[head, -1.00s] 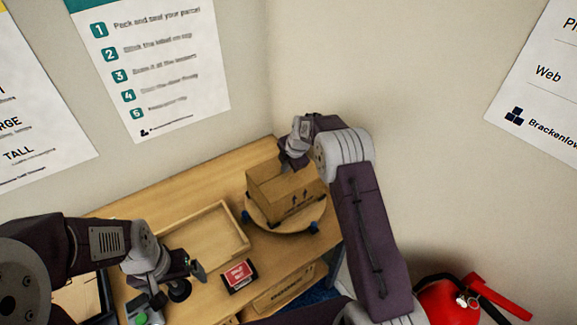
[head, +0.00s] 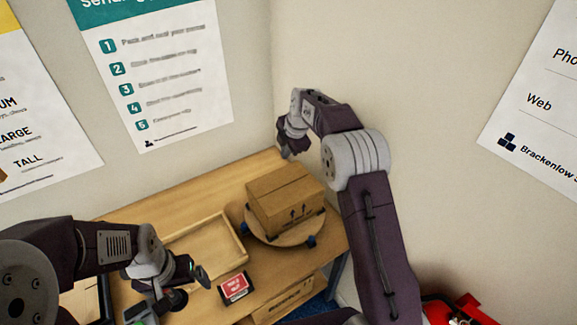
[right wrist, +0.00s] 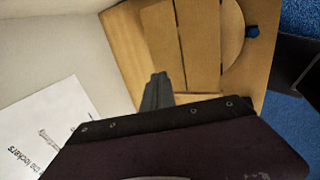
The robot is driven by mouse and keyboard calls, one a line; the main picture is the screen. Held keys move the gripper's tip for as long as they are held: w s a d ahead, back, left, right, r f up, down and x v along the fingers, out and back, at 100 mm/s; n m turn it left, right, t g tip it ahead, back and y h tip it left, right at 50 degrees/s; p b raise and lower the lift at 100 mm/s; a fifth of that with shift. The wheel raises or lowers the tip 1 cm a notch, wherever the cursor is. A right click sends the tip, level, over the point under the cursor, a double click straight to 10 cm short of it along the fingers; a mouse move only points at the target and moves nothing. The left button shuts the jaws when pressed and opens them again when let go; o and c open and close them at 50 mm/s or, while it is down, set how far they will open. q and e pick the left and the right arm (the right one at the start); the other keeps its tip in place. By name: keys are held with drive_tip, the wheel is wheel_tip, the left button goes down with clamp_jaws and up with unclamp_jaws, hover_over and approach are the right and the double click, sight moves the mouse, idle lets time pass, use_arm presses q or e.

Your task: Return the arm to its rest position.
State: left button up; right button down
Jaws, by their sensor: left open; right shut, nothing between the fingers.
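My right arm reaches up from the lower right in the head view. Its gripper (head: 284,152) is shut and empty, raised behind and above the cardboard box, apart from it. In the right wrist view the shut fingers (right wrist: 157,92) show above the bench, with the box (right wrist: 183,45) beyond them. The closed brown box (head: 287,199) sits on a round wooden turntable (head: 262,234) on the bench. My left gripper (head: 190,290) is at the lower left over the bench, open and empty, left of the red-and-white card.
A shallow wooden tray (head: 243,256) lies left of the turntable. The red card (head: 234,288) lies in front of it. The wooden bench (head: 190,189) stands against the corner walls. A red object (head: 455,312) is at the lower right. Posters hang on the walls.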

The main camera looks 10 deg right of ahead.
wheel_tip(320, 180, up, 6)
drive_tip(key=s+m, duration=0.2)
drive_tip(key=s, duration=0.8)
drive_tip(key=s+d+f+m+g, duration=0.1)
drive_tip(key=s+f+m, duration=0.3)
drive_tip(key=s+m, duration=0.2)
drive_tip(key=s+d+f+m+g+h, duration=0.1)
drive_tip(key=s+f+m, duration=0.3)
drive_tip(key=s+m, duration=0.3)
drive_tip(key=s+f+m+g, duration=0.1)
drive_tip(key=s+f+m, duration=0.4)
drive_tip(key=s, duration=0.5)
drive_tip(key=shift+s+d+m, duration=0.2)
drive_tip(key=shift+d+m, duration=0.2)
drive_tip(key=shift+m, duration=0.8)
drive_tip(key=shift+s, duration=0.1)
